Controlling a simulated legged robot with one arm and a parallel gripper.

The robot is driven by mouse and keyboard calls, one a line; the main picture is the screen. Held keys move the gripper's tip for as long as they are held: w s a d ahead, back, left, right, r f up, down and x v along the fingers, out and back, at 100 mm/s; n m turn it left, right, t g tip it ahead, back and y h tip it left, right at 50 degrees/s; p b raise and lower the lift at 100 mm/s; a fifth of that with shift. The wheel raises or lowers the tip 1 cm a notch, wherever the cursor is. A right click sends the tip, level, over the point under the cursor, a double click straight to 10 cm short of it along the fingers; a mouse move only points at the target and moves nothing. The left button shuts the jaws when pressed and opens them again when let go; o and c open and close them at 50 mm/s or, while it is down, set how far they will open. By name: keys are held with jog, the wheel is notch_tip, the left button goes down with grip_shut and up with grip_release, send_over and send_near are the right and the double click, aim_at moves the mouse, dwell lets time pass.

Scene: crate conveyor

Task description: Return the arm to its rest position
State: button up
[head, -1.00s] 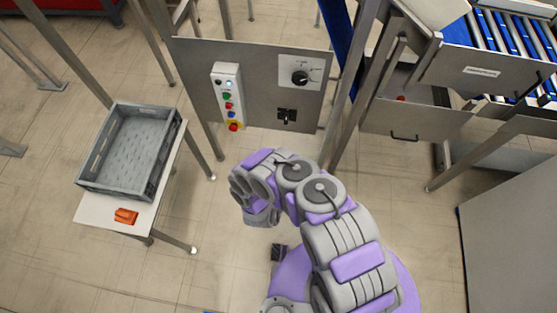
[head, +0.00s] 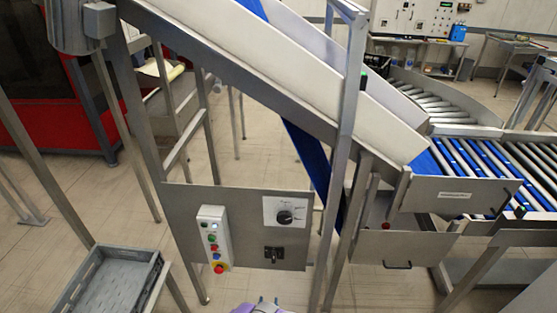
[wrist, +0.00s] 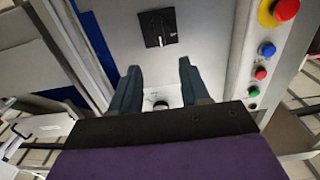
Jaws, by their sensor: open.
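My gripper (wrist: 160,88) is open in the wrist view, with its two dark fingers apart and nothing between them. It faces the grey control panel, and the panel's black switch (wrist: 160,28) lies beyond the fingertips. A round knob shows low between the fingers, partly hidden by the gripper body. In the head view only the purple top of my arm shows at the bottom edge, below the control panel (head: 180,255); the fingers cannot be made out there.
A button box (head: 214,238) and a rotary knob (head: 285,217) are on the panel. A grey crate (head: 75,300) stands at lower left. An inclined conveyor chute (head: 270,55) rises above, and a roller conveyor (head: 470,170) is at right. Metal legs stand around the panel.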

jog(key=w+d+r+m+g+h, duration=0.1)
jog(key=w+r+g, duration=0.1)
jog(key=w+r, duration=0.4)
jog(key=w+d+r+m+g, duration=0.1)
jog(key=w+r+g, duration=0.2)
jog(key=w, duration=0.5)
jog(key=d+r+g, duration=0.2)
jog(key=d+r, duration=0.1)
jog(key=r, duration=0.4)
jog(key=d+r+g, duration=0.2)
jog(key=r+g, duration=0.1)
jog(key=r, duration=0.5)
jog(key=s+d+r+g+y, duration=0.1)
jog(key=s+d+r+g, duration=0.2)
jog(key=s+r, duration=0.6)
jog(key=s+d+r+g+y, duration=0.15)
jog(key=s+d+r, duration=0.25)
jog(key=s+r, duration=0.5)
jog(key=s+d+r+g, duration=0.1)
jog(key=s+d, duration=0.1)
jog(key=s, duration=0.7)
jog(key=s+d+r+n+g, duration=0.1)
jog(key=s+d+r+g, duration=0.1)
jog(key=s, duration=0.7)
jog(key=s+d+r+n+g, duration=0.1)
jog(key=s+d+r+g, duration=0.1)
jog(key=s, duration=0.8)
jog(key=shift+r+h, duration=0.25)
jog(key=shift+h, duration=0.2)
